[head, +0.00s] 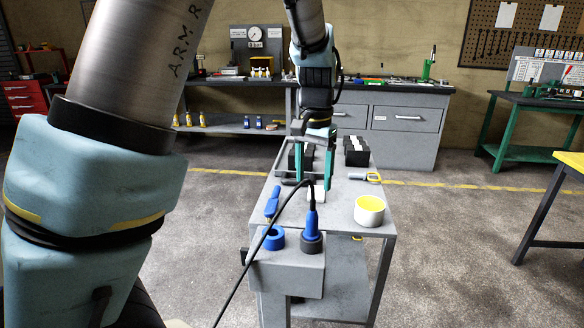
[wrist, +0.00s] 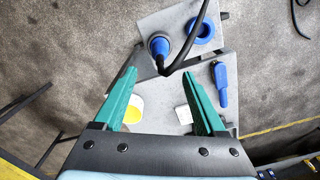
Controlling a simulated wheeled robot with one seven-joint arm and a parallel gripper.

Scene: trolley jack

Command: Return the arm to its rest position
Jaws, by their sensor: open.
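My gripper (head: 313,184) hangs over the grey trolley (head: 345,190) in the head view, fingers pointing down. Its two teal fingers are apart, with nothing held between them. In the wrist view my gripper (wrist: 160,74) is also open, over the trolley top. A blue plug (head: 311,224) with a black cable stands upright in the grey box at the trolley's near end, apart from the fingers. The plug also shows beyond the fingertips in the wrist view (wrist: 159,46). A blue ring-shaped socket (head: 273,238) is beside it.
A grey workbench (head: 405,117) stands behind. Open floor surrounds the trolley.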

